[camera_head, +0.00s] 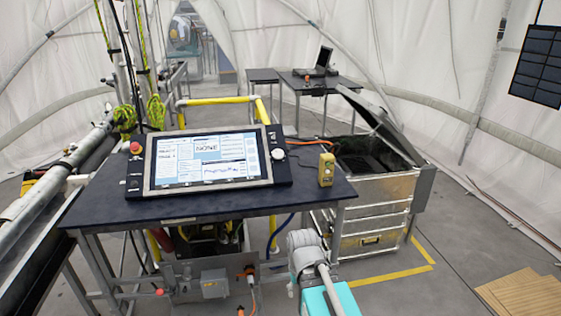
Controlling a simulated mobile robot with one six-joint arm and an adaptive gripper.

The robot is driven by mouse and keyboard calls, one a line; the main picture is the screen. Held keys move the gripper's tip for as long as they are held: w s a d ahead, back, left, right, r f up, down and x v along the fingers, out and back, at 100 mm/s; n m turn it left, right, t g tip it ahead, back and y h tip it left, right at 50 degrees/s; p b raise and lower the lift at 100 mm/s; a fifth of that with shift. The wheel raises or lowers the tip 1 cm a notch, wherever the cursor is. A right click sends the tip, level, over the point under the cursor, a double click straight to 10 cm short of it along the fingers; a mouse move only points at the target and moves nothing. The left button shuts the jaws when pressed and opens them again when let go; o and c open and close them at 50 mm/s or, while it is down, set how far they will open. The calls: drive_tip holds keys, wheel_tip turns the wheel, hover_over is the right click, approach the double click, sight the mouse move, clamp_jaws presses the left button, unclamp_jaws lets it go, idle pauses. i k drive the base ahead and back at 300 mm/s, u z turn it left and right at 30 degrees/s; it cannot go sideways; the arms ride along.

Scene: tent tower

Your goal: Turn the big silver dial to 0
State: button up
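A big silver dial (278,154) sits on the right side of the black control panel (281,173), beside its lit screen (206,160). The panel rests tilted on a dark table (210,206). The dial is too small here for me to read any number or pointer on it. Part of my own arm, grey and teal, shows at the bottom, in front of the table and below the dial. It is apart from the dial. I see no gripper fingers in this view.
A yellow handheld device (326,169) stands on the table right of the panel. A red button (136,148) is at the panel's left end. An open metal crate (372,215) stands right of the table. Yellow rails are behind. Floor at the right is mostly clear.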

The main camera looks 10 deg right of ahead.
sight(278, 153)
drive_tip(key=k, duration=0.35)
drive_tip(key=z, duration=0.25)
drive_tip(key=i, duration=1.4)
drive_tip(key=u, duration=0.25)
